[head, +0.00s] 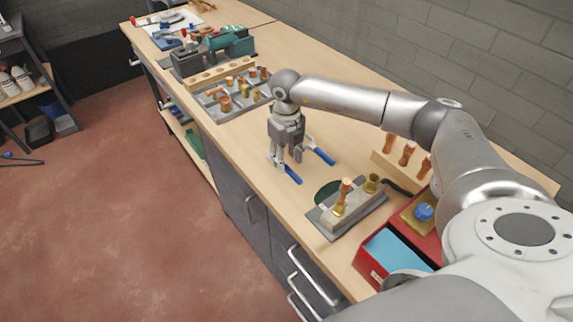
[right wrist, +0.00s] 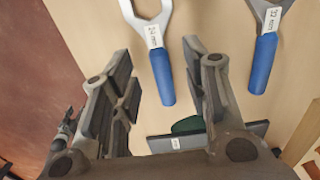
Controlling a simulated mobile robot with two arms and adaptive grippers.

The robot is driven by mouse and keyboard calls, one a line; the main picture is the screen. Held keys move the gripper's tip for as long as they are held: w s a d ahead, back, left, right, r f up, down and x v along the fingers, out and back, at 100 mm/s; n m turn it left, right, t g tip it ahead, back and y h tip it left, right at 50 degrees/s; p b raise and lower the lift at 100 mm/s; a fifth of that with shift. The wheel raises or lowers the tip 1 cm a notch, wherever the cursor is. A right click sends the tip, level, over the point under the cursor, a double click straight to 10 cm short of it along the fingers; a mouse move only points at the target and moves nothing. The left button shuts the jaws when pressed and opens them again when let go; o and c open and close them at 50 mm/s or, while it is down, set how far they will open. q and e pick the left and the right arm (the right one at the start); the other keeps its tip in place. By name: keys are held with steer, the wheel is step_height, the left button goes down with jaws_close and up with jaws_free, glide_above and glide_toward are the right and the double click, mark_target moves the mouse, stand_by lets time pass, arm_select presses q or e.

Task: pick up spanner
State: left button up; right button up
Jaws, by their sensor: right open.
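Two spanners with blue handles lie on the workbench (head: 241,139). One spanner (head: 293,174) has a label that seems to read 24 mm; in the right wrist view its blue handle (right wrist: 163,78) lies between my fingers in the picture. The other spanner (head: 319,152) has a label that looks like 32 mm; its handle (right wrist: 263,62) is right of my fingers in the right wrist view. My right gripper (head: 284,161) points down over the spanners, open and empty. It partly hides their heads in the head view. My left gripper is not in view.
A grey fixture with brass and copper fittings (head: 345,212) stands nearer me, beside a red box (head: 372,268). A tray of fittings (head: 215,103) lies beyond the gripper. A wooden rack with copper pieces (head: 406,154) stands by the block wall. Bare bench lies left of the spanners.

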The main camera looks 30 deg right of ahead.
step_height(320, 180, down, 2)
steer(key=shift+s+a, duration=0.1)
steer(key=shift+f, duration=0.4)
steer(key=shift+c, duration=0.7)
steer(key=c, duration=0.5)
jaws_close()
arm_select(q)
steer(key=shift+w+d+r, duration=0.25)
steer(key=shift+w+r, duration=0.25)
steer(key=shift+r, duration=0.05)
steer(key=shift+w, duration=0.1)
